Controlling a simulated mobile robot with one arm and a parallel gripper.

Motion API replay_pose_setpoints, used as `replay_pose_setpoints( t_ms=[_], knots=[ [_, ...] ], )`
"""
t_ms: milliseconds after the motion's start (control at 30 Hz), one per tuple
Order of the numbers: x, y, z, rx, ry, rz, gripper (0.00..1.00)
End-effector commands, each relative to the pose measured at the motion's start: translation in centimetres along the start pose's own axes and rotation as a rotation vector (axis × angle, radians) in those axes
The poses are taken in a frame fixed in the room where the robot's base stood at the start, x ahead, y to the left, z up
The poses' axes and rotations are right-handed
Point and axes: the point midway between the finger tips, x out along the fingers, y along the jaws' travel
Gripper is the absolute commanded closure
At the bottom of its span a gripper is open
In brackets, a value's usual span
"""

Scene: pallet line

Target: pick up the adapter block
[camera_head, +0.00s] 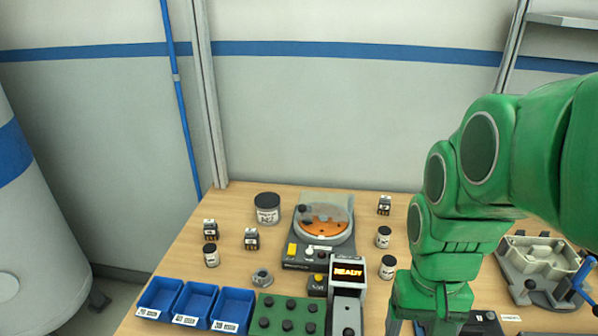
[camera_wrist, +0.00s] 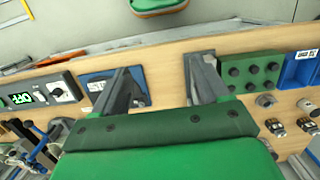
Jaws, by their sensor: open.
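Several small dark blocks with white labels stand on the wooden table in the head view: one block (camera_head: 210,229) at the left, another block (camera_head: 251,239) beside it and a third block (camera_head: 384,205) at the back right. I cannot tell from the labels which is the adapter block. Small dark blocks also show at the right of the wrist view (camera_wrist: 275,127). My gripper (camera_wrist: 160,88) is open and empty, with bare table between its fingers. The small blocks lie well to the right of it in that view. My arm hides the gripper in the head view.
A green studded plate (camera_head: 288,315) and blue bins (camera_head: 232,306) line the front edge. A turntable device (camera_head: 318,240), a READY display unit (camera_head: 348,285), jars (camera_head: 267,208) and a grey fixture (camera_head: 540,270) also stand there. A blue panel (camera_wrist: 98,84) lies by the left finger.

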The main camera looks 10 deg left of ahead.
Motion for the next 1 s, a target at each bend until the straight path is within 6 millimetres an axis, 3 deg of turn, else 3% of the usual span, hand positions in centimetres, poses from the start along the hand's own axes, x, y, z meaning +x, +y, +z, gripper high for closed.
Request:
replay_pose_setpoints(
  t_ms=[567, 1000],
  knots=[
    [-2.7, -5.8, -13.7, -0.010, 0.038, 0.018, 0.26],
    [-2.4, -12.6, -23.3, -0.026, 0.071, 0.024, 0.26]
  ],
)
